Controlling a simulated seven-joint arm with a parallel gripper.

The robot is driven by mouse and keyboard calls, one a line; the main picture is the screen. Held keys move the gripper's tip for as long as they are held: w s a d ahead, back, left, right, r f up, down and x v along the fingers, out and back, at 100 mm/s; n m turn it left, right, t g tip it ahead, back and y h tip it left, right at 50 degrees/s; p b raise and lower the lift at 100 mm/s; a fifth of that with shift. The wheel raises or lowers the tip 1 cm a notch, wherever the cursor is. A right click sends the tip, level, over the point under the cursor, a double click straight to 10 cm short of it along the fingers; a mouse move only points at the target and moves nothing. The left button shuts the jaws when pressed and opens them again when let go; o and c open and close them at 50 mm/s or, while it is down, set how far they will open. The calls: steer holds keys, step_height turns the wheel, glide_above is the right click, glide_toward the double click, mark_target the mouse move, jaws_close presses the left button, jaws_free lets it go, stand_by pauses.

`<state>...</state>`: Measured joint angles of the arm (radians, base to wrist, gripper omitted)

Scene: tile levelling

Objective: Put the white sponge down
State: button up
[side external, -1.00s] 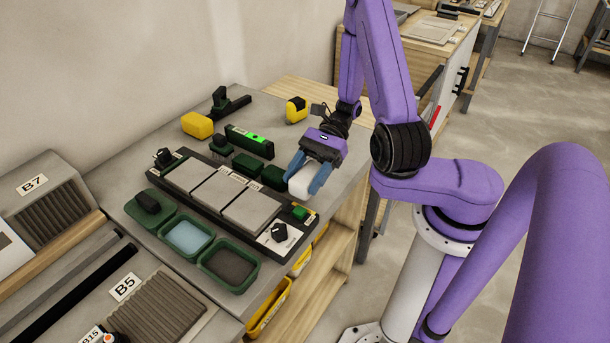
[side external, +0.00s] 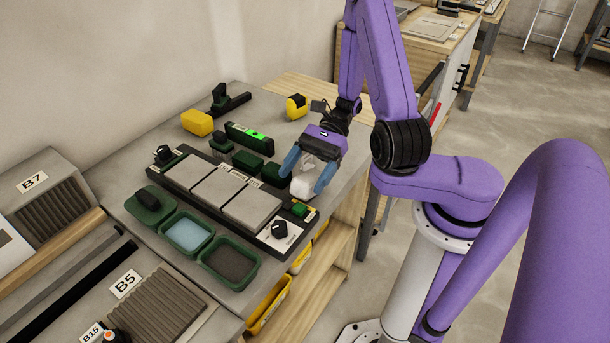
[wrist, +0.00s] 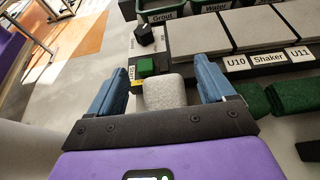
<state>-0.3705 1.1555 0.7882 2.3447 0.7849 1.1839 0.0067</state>
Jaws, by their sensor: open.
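The white sponge (side external: 303,186) rests on the grey bench top near its right edge, beside the end of the tile board. My gripper (side external: 308,178) is open, with its blue fingers on either side of the sponge. In the wrist view the sponge (wrist: 165,91) lies between the two open fingers, with a gap visible on each side. The underside of the sponge is hidden.
The black board (side external: 279,239) with grey tiles lies left of the sponge. Dark green pads (side external: 272,175) lie close behind. Three green trays (side external: 229,283) stand in front. The bench edge is close on the right.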

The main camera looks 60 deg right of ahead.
steer(key=v, duration=1.2)
steer(key=s+a+r+n+h, duration=0.3)
steer(key=s+a+n+h, duration=0.2)
steer(key=n, duration=1)
steer(key=s+a+r+n+h, duration=0.3)
steer(key=s+a+n+h, duration=0.3)
steer(key=n, duration=0.9)
steer(key=shift+s+r+n+h, duration=0.15)
steer(key=shift+s+n+h, duration=0.15)
steer(key=shift+s+h, duration=1)
steer(key=shift+s+y, duration=0.25)
steer(key=shift+y, duration=0.05)
steer(key=c, duration=0.3)
steer(key=shift+w, duration=0.1)
